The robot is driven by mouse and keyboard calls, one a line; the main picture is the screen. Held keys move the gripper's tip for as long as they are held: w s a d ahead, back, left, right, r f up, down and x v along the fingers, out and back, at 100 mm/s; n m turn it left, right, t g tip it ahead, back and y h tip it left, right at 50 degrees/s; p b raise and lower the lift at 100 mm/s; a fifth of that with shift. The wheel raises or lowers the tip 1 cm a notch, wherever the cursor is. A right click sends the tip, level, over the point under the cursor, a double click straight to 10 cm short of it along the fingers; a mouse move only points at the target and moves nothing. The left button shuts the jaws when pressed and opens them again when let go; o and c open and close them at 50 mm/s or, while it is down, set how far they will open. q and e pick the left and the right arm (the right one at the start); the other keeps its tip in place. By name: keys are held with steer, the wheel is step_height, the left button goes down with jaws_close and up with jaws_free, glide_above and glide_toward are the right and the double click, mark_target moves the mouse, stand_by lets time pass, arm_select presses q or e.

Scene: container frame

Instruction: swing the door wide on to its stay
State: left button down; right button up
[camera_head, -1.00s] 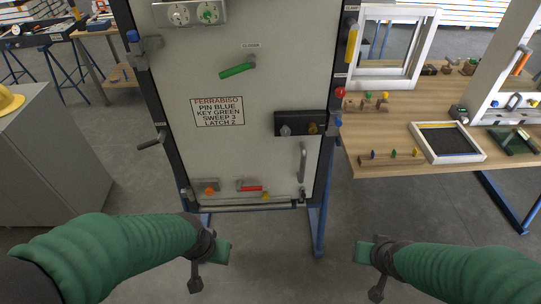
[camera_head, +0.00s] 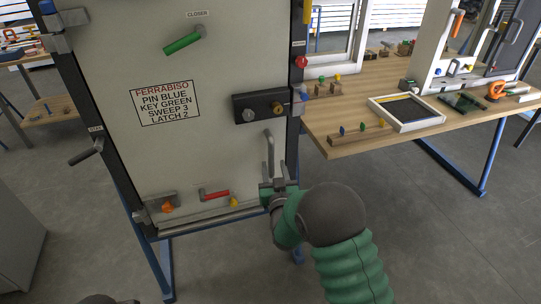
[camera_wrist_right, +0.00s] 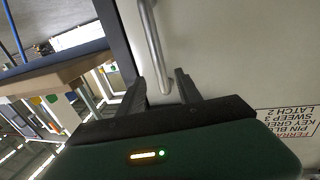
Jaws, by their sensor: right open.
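The pale grey door (camera_head: 165,60) stands shut in its dark frame, as far as I can tell. Its upright bar handle (camera_head: 270,150) is low on the right side. My right gripper (camera_head: 282,168) is open at the handle's lower end. In the right wrist view the handle (camera_wrist_right: 152,45) runs down between the two spread fingers (camera_wrist_right: 162,90), which are not closed on it; contact is unclear. A dark lever (camera_head: 84,153) sticks out from the left frame post; I cannot tell whether it is the stay. My left gripper is not in view.
The door carries a green lever (camera_head: 184,42), a dark lock block (camera_head: 262,105), a sign (camera_head: 165,102), a red lever (camera_head: 214,194) and an orange knob (camera_head: 167,208). A wooden bench (camera_head: 350,104) stands close on the right. The floor before the door is clear.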

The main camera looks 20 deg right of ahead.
mark_target(271, 155)
steer(key=w, duration=0.4)
steer(key=shift+w+a+b, duration=0.2)
steer(key=shift+b, duration=0.1)
steer(key=w+d, duration=0.2)
steer(key=w, duration=0.1)
steer(key=shift+w+d, duration=0.15)
steer(key=shift+a, duration=0.25)
steer(key=shift+a+r, duration=0.1)
steer(key=shift+a, duration=0.2)
steer(key=c, duration=0.4)
steer(key=shift+d, duration=0.1)
jaws_close()
steer(key=shift+d, duration=0.15)
